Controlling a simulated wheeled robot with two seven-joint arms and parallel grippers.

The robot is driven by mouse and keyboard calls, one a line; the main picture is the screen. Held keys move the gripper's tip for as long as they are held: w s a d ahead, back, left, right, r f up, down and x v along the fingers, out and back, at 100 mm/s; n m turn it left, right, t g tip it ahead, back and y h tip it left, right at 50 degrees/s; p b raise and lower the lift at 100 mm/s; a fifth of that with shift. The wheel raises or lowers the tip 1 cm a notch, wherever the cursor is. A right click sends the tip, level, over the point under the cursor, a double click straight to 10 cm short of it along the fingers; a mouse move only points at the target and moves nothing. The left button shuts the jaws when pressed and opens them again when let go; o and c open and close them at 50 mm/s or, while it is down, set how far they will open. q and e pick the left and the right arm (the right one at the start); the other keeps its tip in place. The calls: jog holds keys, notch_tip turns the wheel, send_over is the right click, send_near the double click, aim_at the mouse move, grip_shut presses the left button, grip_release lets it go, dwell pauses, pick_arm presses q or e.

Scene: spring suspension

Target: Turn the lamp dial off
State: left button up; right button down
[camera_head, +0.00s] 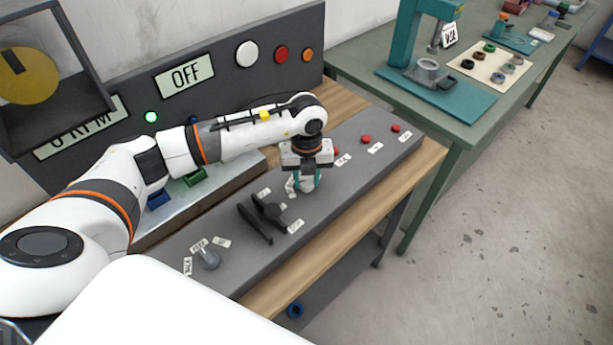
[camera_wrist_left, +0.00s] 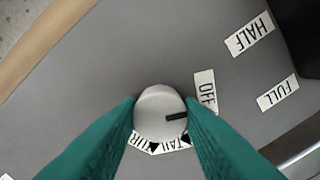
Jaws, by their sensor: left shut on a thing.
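The lamp dial (camera_wrist_left: 157,110) is a round, pale grey knob with a black pointer line. In the left wrist view the line points right, between the OFF label (camera_wrist_left: 205,92) and a partly covered lower label (camera_wrist_left: 176,142), nearer to OFF. My left gripper (camera_head: 307,186) is over the grey console; its teal fingers (camera_wrist_left: 161,118) are shut on the dial from both sides. Another label at lower left is partly hidden by a finger. In the head view the hand covers most of the dial. My right gripper is not in view.
A black lever handle (camera_head: 262,217) stands beside the dial, near HALF (camera_wrist_left: 250,34) and FULL (camera_wrist_left: 278,94) labels. Several red buttons line the console (camera_head: 335,187). A dark panel behind has an OFF display (camera_head: 186,75) and a lit green light (camera_head: 151,117). A green bench (camera_head: 460,120) stands right.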

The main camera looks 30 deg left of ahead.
aim_at(307, 180)
pick_arm(q)
jog(key=shift+w+r, duration=0.1)
jog(key=shift+r, duration=0.05)
jog(key=o, duration=1)
jog(key=shift+c, duration=0.2)
notch_tip(307, 180, up, 12)
jog(key=b, duration=0.3)
